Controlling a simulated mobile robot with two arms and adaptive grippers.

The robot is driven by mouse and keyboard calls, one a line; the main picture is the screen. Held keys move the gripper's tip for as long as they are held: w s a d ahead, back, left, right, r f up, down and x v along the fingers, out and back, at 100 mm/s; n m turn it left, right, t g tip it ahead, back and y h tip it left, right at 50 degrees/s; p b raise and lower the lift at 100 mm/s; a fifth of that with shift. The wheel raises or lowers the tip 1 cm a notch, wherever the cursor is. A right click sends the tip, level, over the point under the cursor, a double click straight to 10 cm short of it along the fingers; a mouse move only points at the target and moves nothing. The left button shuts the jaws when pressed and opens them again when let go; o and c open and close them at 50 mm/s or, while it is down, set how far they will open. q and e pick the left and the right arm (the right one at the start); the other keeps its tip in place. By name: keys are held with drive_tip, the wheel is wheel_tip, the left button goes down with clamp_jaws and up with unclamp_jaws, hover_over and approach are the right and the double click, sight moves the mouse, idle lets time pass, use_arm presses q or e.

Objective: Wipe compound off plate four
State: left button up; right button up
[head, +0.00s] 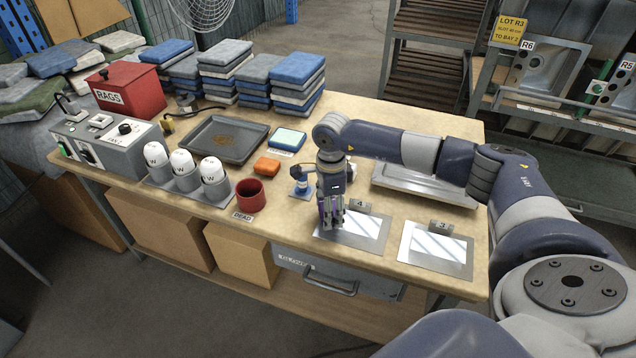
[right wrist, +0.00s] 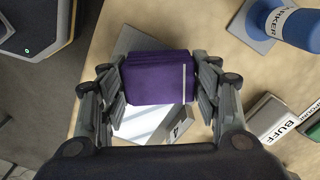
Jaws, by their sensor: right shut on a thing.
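Plate four (head: 371,232), a grey plate with a bright mirror-like area, lies near the bench's front edge by its "4" tag (head: 358,207). In the right wrist view the plate (right wrist: 138,124) and the tag (right wrist: 179,127) show under my gripper. My right gripper (head: 332,222) points down over the plate's left part. It is shut on a purple cloth pad (right wrist: 158,78), which covers part of the plate. I cannot tell whether the pad touches the plate. No compound can be made out on the visible part. My left gripper is not in view.
Plate three (head: 437,249) lies to the right. A blue-banded marker (head: 300,182) stands left of my gripper, with a red cup (head: 250,195) and an orange block (head: 267,166) farther left. A dark tray (head: 217,139) and folded cloth stacks (head: 297,82) are behind.

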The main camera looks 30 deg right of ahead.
drive_tip(key=shift+w+a+r+p, duration=0.15)
drive_tip(key=shift+w+r+p, duration=0.15)
drive_tip(key=shift+r, duration=0.2)
drive_tip(key=shift+w+a+r+p, duration=0.1)
drive_tip(key=shift+w+r+p, duration=0.15)
drive_tip(key=shift+r, duration=0.25)
drive_tip(key=shift+s+d+r+p, duration=0.1)
drive_tip(key=shift+s+r+p, duration=0.2)
drive_tip(key=shift+r, duration=0.35)
drive_tip(key=shift+s+d+r+p, duration=0.15)
drive_tip(key=shift+r+p, duration=0.25)
drive_tip(key=shift+r, duration=0.2)
drive_tip(key=shift+a+r, duration=0.1)
drive_tip(key=shift+r, duration=0.25)
drive_tip(key=shift+w+r+p, duration=0.15)
drive_tip(key=shift+r+p, duration=0.5)
drive_tip(key=shift+p, duration=0.05)
drive_tip(key=shift+r+p, duration=0.4)
drive_tip(key=shift+r, duration=0.4)
